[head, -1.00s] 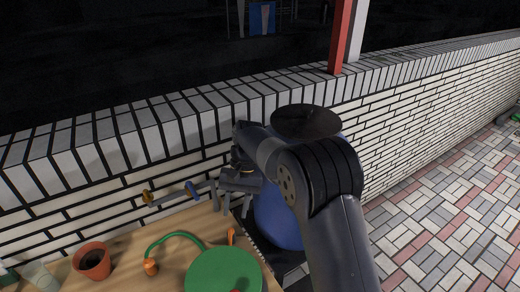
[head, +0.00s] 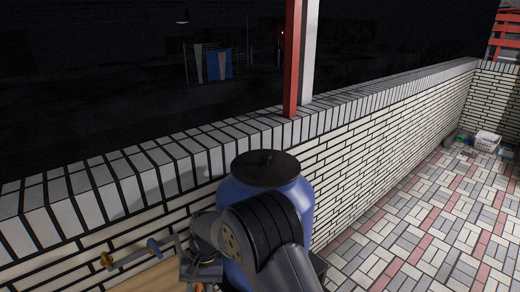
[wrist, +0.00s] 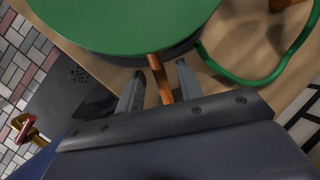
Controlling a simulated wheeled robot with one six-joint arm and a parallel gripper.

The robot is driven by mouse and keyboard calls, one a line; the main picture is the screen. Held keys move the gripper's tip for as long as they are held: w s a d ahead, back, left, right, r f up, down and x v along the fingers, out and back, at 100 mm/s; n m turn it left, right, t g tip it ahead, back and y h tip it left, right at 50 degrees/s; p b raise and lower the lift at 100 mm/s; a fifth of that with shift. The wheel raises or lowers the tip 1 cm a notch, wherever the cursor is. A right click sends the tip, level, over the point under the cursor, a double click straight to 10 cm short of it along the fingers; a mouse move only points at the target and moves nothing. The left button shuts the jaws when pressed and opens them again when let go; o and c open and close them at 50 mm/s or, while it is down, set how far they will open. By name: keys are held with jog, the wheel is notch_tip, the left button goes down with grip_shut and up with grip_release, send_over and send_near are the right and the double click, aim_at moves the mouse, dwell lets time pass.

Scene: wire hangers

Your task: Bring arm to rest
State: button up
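My gripper (head: 203,268) is low in the head view, in front of the blue barrel and over the wooden table (head: 150,277). In the wrist view my gripper (wrist: 160,80) has its two grey fingers spread apart. An orange stub (wrist: 159,76) on the edge of a green round object (wrist: 120,22) shows between the fingers, with gaps on both sides. I see nothing held. My dark arm link hides part of the barrel in the head view.
A blue barrel (head: 298,202) with a black lid stands against the white brick wall (head: 370,143). A rod with yellow and blue ends (head: 130,257) is at the wall. A green hose (wrist: 275,80) lies on the table. Open paving (head: 430,230) is at right.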

jog(key=shift+r, duration=0.1)
jog(key=shift+w+r, duration=0.2)
jog(key=shift+r, duration=0.05)
jog(key=v, duration=1)
jog(key=x, duration=1)
jog(key=shift+s+f, duration=0.15)
jog(key=shift+f, duration=0.05)
jog(key=shift+s+a+f+m+y, duration=0.1)
jog(key=shift+a+m+y, duration=0.3)
jog(key=shift+m, duration=0.7)
